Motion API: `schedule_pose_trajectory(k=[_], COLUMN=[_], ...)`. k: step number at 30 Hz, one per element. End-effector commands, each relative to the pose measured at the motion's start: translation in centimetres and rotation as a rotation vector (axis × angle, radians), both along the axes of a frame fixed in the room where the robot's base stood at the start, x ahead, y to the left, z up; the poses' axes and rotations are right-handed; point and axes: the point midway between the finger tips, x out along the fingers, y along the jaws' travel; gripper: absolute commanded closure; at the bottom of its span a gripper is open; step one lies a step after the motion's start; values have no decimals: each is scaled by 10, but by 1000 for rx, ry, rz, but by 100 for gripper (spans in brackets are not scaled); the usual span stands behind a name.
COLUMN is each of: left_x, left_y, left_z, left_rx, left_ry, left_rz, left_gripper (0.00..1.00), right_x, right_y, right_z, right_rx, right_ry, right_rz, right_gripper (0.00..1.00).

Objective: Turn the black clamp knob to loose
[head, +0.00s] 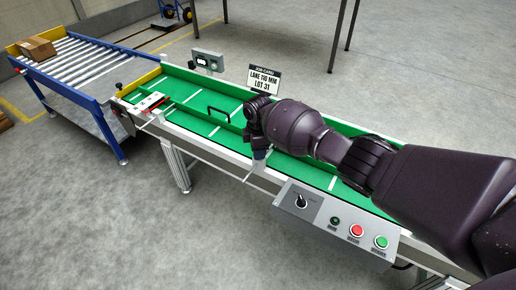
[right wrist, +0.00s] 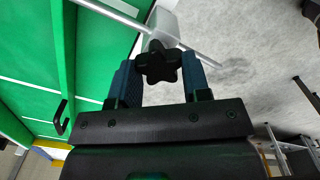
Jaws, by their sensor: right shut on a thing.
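The black clamp knob (right wrist: 158,62) is star-shaped and shows in the right wrist view, between the two blue fingers of my right gripper (right wrist: 158,78). The fingers are shut on it from both sides. Behind it are a light grey block (right wrist: 163,22) and a metal rod (right wrist: 110,14). In the head view my right gripper (head: 260,150) is at the near edge of the green conveyor (head: 205,103), and it hides the knob there. Whether the knob is tight or loose cannot be told. My left gripper is not in view.
A control box (head: 322,222) with a selector, red and green buttons is on the conveyor's near side. A black handle (head: 217,110) stands over the belt. A sign (head: 264,79) reads "LANE 110 MM LOT 31". A blue roller table (head: 75,75) carries a carton (head: 38,48).

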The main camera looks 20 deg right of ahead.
Motion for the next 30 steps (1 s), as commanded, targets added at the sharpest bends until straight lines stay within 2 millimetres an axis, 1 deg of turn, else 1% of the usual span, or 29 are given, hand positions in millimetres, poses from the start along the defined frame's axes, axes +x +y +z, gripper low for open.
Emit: schedule_pose_trajectory(k=[6, 12, 18, 30], left_x=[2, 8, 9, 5], left_y=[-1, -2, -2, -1], left_z=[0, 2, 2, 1], left_rx=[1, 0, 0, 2], left_ry=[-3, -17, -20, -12], left_rz=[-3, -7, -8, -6], left_gripper=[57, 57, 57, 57], right_x=[-1, -2, -2, -1], right_y=[1, 1, 1, 1], right_z=[-2, -1, -1, -1], right_rx=[2, 3, 3, 2], right_ry=[3, 3, 3, 2], right_rz=[134, 208, 240, 244], right_gripper=[80, 80, 80, 80])
